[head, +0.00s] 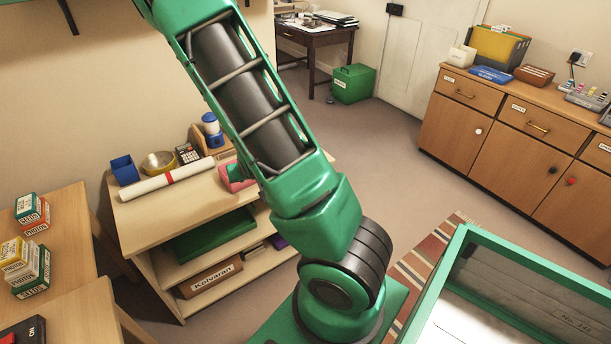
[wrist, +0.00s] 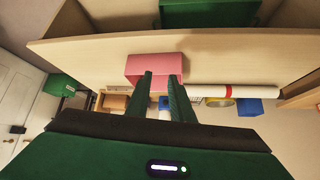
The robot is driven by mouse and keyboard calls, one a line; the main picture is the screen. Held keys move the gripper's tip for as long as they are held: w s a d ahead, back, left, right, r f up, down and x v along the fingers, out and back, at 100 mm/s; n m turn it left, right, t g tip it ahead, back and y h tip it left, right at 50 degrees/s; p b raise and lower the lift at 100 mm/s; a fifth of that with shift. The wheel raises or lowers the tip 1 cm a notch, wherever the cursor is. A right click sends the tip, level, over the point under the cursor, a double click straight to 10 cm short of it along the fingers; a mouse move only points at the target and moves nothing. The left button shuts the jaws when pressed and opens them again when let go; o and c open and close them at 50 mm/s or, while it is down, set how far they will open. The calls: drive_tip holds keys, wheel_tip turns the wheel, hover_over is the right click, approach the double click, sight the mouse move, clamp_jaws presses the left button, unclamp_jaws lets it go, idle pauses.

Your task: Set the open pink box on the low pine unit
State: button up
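The open pink box (head: 234,179) is at the right end of the low pine unit (head: 150,215), partly hidden by my arm. In the wrist view, which is upside down, the pink box (wrist: 154,66) appears upright on the unit's top (wrist: 90,55), with a faint shadow beside it. My gripper (wrist: 160,76) is at the box, its two fingers apart and overlapping the box's open side. Pink shows between the fingertips, and the box extends beyond both. I see no wall clamped between them. My gripper is hidden in the head view.
A desk with small cartons (head: 30,270) is at left. A green-framed tray (head: 500,245) is at right.

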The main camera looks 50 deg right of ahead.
drive_tip(key=s+a+r+g+y, duration=0.2)
drive_tip(key=s+r, duration=0.8)
drive_tip(key=s, duration=0.5)
drive_tip(key=s+a+r+g+y, duration=0.2)
drive_tip(key=s+a+r+g, duration=0.2)
drive_tip(key=s+r, duration=0.7)
drive_tip(key=s+g, duration=0.1)
drive_tip(key=s, duration=0.2)
drive_tip(key=shift+s+a, duration=0.15)
drive_tip(key=shift+s, duration=0.2)
drive_tip(key=shift+r, duration=0.1)
